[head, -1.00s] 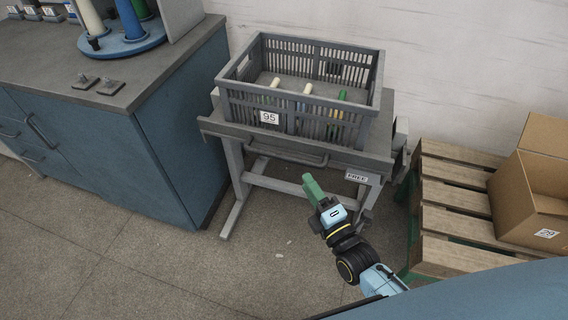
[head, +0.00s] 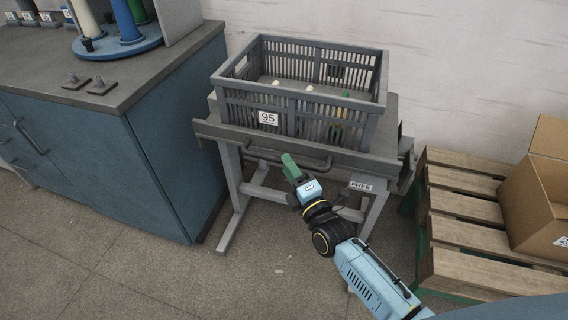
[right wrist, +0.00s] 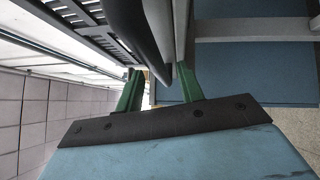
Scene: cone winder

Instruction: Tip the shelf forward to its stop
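The grey shelf (head: 222,131) sits on top of a grey stand and looks about level. A dark bar handle (head: 262,158) runs along its front. A grey slatted crate (head: 292,98) labelled 95 rests on the shelf. My right gripper (head: 289,160) is at the handle's middle, its green fingers pointing up toward it. In the right wrist view the two fingers (right wrist: 160,88) are apart, and the dark handle (right wrist: 145,40) reaches down into the space between them. I cannot tell whether they touch it. My left gripper is out of view.
A blue cabinet (head: 160,140) with a grey top stands at left. A wooden pallet (head: 460,208) with a cardboard box (head: 545,205) is at right. A FREE label (head: 361,185) is on the stand. The floor in front is clear. A white wall is behind.

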